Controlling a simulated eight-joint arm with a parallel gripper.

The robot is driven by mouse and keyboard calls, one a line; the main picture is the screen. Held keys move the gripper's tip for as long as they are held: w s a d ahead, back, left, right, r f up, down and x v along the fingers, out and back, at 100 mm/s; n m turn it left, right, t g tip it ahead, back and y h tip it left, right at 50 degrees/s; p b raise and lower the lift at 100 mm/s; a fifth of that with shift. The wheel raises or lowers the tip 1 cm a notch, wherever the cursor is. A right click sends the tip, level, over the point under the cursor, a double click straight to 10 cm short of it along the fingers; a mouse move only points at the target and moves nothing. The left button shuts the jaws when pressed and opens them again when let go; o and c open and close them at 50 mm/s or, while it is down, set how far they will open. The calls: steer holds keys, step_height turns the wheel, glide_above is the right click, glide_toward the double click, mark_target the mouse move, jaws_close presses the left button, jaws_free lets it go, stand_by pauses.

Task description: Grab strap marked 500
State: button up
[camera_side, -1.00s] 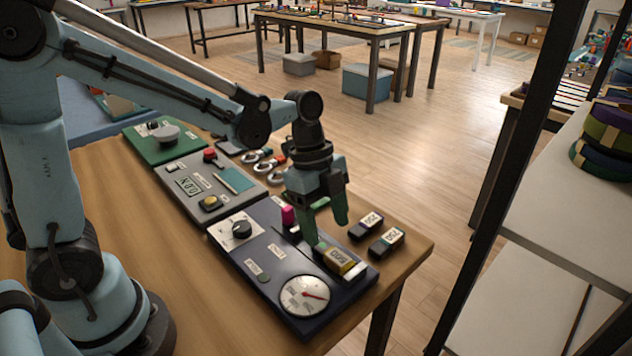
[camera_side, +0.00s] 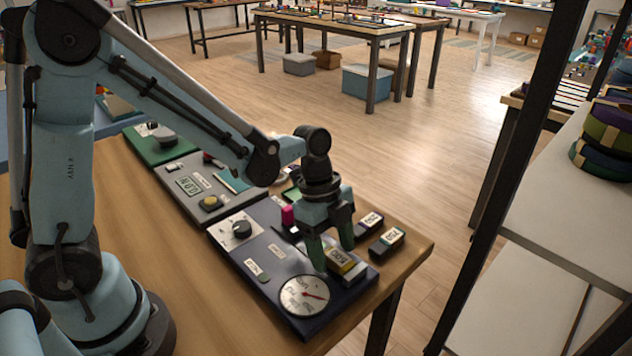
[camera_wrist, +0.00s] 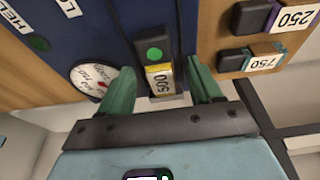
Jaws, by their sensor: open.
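The strap marked 500 (camera_wrist: 162,77) is a dark block with a yellow band, a white label and a green dot, lying on the dark blue panel. It also shows in the side view (camera_side: 340,260), partly hidden by a finger. My gripper (camera_wrist: 155,88) is open, with one green finger on each side of the strap in the wrist view. In the side view my gripper (camera_side: 334,258) points down at the strap. I cannot tell whether the fingers touch it.
Blocks marked 250 (camera_wrist: 285,17) and 750 (camera_wrist: 262,60) lie beside the panel, close to one finger. A round white dial (camera_side: 304,296) is on the panel's other side. The table edge is near.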

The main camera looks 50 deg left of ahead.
steer(key=shift+f, duration=0.15)
steer(key=c, duration=1.1)
steer(key=shift+c, duration=0.3)
